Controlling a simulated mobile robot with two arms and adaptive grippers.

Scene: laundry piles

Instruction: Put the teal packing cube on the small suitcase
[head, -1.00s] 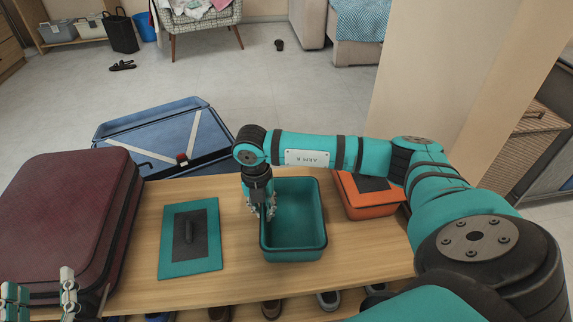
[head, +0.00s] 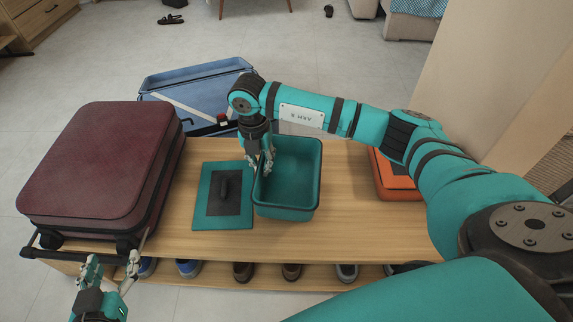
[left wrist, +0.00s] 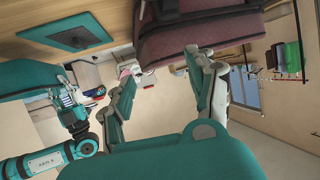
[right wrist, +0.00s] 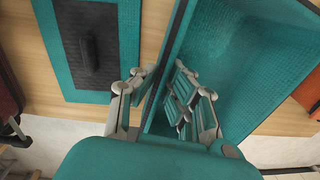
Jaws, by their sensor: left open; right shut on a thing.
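The teal packing cube (head: 288,205) is an open, empty-looking box over the wooden bench. My right gripper (head: 264,160) is shut on its left wall, seen close in the right wrist view (right wrist: 160,85). I cannot tell whether the cube is clear of the bench. A flat teal panel with dark mesh and a handle (head: 222,195) lies just left of it. A burgundy suitcase (head: 100,160), the likely small suitcase, lies shut on the bench's left end, its top bare. My left gripper (head: 112,268) is open and empty before the suitcase's near side, also seen in the left wrist view (left wrist: 165,75).
An orange case (head: 395,180) sits on the bench's right, partly behind my right arm. A blue open case (head: 195,85) stands behind the bench. Several shoes (head: 243,271) line the lower shelf.

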